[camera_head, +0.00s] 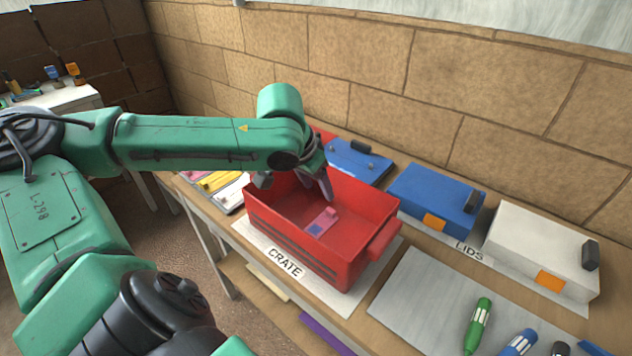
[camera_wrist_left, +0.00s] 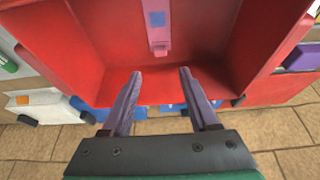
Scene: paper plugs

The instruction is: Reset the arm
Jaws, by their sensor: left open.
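My left gripper (camera_head: 294,190) is open and empty over the back part of the red crate (camera_head: 305,247). In the left wrist view my left gripper (camera_wrist_left: 160,73) shows its two fingers spread apart with nothing between them. A pink piece with a blue square (camera_head: 322,222) lies on the crate floor. The pink piece (camera_wrist_left: 158,28) also shows in the wrist view, ahead of the fingertips and apart from them. My arm and gripper hide part of the crate's back wall. My right gripper is not in view.
The crate stands on a white sheet marked CRATE (camera_head: 285,262). To its right are a blue box (camera_head: 432,196) and a white box (camera_head: 538,245) near a LIDS label. Several markers, including a green one (camera_head: 478,325), lie at front right. A brick wall (camera_head: 340,60) stands behind.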

